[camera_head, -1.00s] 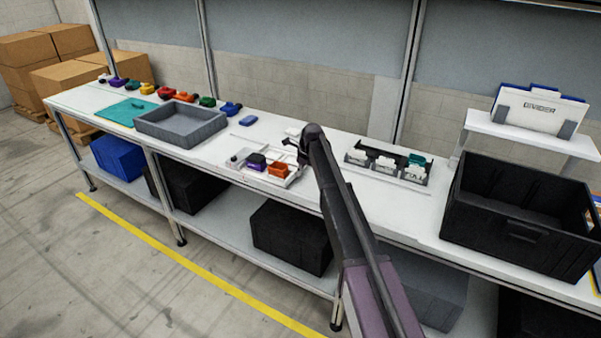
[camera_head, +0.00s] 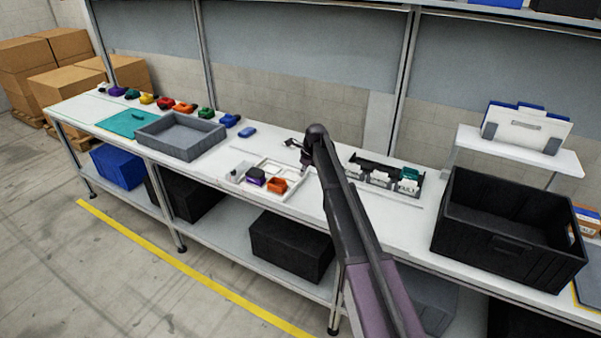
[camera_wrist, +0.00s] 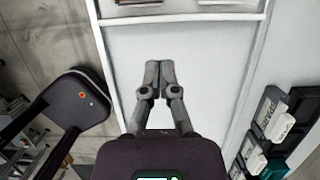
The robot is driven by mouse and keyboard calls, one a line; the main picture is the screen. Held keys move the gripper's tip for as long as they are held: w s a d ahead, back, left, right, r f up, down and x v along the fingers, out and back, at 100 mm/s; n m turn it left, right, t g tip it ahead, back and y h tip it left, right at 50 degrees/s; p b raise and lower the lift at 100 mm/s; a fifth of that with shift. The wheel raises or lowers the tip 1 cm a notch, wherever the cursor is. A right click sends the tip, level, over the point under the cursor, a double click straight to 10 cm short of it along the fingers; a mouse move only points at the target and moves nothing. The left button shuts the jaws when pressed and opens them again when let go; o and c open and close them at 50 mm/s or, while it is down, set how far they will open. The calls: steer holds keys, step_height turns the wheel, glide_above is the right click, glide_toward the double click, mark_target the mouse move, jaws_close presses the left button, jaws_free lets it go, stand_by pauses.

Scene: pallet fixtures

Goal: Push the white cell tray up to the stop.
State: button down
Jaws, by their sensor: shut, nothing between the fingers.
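The white cell tray (camera_head: 283,166) lies on the bench, left of my arm in the head view. A purple part (camera_head: 255,176) and an orange part (camera_head: 277,185) sit in its cells. In the wrist view its near wall (camera_wrist: 185,19) crosses the top, with parts cut off by the frame edge. My gripper (camera_wrist: 159,66) is shut and empty, fingertips pointing at that wall. A gap shows between them in the picture; the height is unclear. In the head view my gripper (camera_head: 303,158) is partly hidden by my arm. A grey block (camera_head: 238,172) stands left of the tray; I cannot tell if it is the stop.
A rack of white and teal pieces (camera_head: 382,178) stands right of my arm. A black crate (camera_head: 505,235) is farther right. A grey bin (camera_head: 180,138) and a row of coloured parts (camera_head: 184,107) lie left. White rails (camera_wrist: 245,85) flank the bare surface under my gripper.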

steer(key=shift+s+d+r+p, duration=0.15)
steer(key=shift+r+p, duration=0.15)
steer(key=shift+r, duration=0.2)
steer(key=s+d+n+h, duration=0.1)
steer(key=s+d+n, duration=0.4)
steer(key=s, duration=0.8)
steer(key=s+d+n+g+h, duration=0.1)
steer(key=s+d+n, duration=0.4)
steer(key=s+n, duration=0.6)
steer(key=s+d+n, duration=0.5)
steer(key=s+n, duration=0.2)
steer(key=s, duration=1)
steer(key=shift+s+f+n+g+h, duration=0.25)
steer(key=shift+f+n+g+h, duration=0.05)
steer(key=shift+f+n+h, duration=0.1)
